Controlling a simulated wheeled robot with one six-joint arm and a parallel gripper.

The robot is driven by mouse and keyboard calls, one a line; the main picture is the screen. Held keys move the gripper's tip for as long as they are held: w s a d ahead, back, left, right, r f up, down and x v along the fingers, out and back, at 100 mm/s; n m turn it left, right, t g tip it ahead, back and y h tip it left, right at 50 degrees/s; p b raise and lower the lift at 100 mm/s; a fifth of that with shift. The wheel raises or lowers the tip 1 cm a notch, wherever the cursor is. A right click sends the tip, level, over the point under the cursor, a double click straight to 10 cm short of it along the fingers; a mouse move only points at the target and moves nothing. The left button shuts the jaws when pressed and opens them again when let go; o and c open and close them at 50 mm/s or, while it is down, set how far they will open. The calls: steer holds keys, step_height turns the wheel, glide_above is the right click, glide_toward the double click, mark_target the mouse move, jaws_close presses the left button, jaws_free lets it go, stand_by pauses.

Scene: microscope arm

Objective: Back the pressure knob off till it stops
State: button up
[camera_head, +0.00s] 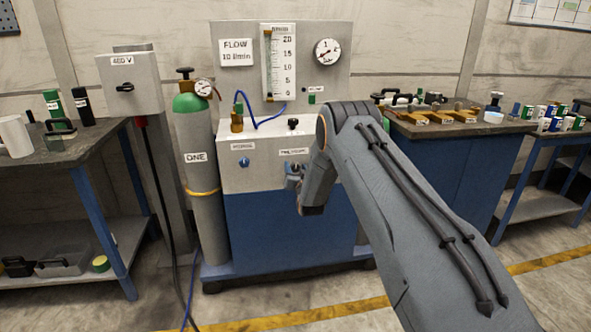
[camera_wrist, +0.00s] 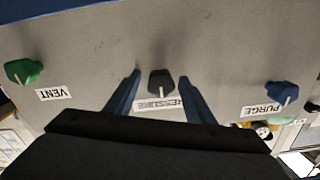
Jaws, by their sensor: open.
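The black pressure knob (camera_wrist: 161,83) is on the grey panel in the middle of the wrist view, with a pale pointer mark. Its label (camera_wrist: 158,104) is partly covered by my gripper's finger. My gripper (camera_wrist: 160,76) is open, with one blue finger on each side of the knob and a visible gap on both sides. In the head view my gripper (camera_head: 293,174) is in front of the cabinet just below the pressure label (camera_head: 293,151), and the knob is hidden there.
A green vent knob (camera_wrist: 24,71) and a blue purge knob (camera_wrist: 281,93) flank the pressure knob. A gas cylinder (camera_head: 196,150) stands left of the cabinet (camera_head: 270,235). A flow tube (camera_head: 279,62) and round gauge (camera_head: 327,51) are above. A tool bench (camera_head: 455,125) is right.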

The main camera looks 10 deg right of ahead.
steer(key=c, duration=1.1)
steer(key=shift+o, duration=0.2)
